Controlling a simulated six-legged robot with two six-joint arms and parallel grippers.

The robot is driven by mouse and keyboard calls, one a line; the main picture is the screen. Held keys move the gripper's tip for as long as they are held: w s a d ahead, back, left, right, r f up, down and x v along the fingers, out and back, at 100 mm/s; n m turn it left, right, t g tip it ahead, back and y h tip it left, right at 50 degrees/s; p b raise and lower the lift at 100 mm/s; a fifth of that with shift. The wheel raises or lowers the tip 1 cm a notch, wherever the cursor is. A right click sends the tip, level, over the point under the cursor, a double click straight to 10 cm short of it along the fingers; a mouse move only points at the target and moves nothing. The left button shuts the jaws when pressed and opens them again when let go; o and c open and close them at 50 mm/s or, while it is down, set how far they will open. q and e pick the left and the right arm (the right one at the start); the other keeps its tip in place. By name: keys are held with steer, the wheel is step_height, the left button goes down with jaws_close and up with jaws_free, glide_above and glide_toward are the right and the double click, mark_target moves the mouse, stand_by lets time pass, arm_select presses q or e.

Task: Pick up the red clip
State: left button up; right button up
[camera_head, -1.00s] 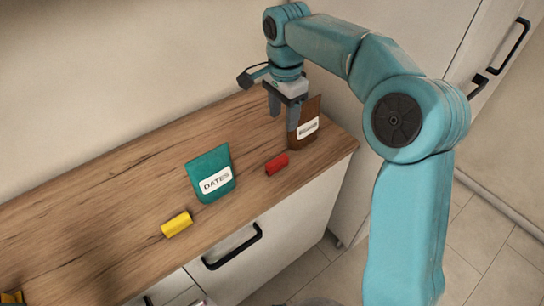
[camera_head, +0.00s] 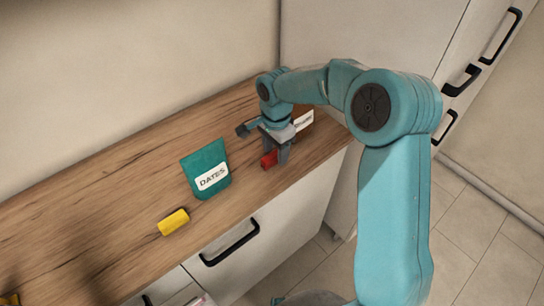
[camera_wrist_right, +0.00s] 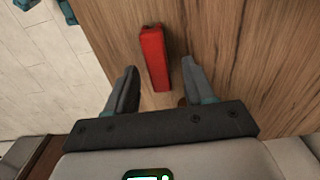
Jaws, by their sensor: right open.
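The red clip (camera_head: 268,160) lies on the wooden counter, partly hidden by my right gripper (camera_head: 277,158) in the head view. In the right wrist view the red clip (camera_wrist_right: 154,57) lies lengthwise, its near end between the two fingers of my open right gripper (camera_wrist_right: 160,68). There is a gap on each side of it, and the fingers point down toward the counter. I cannot tell whether the fingertips touch the counter. My left gripper is not in view.
A brown pouch with a white label (camera_head: 303,120) is just behind my right gripper. The counter's front edge is close, above a drawer handle (camera_head: 230,243).

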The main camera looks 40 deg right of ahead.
steer(key=shift+f, duration=0.65)
jaws_close()
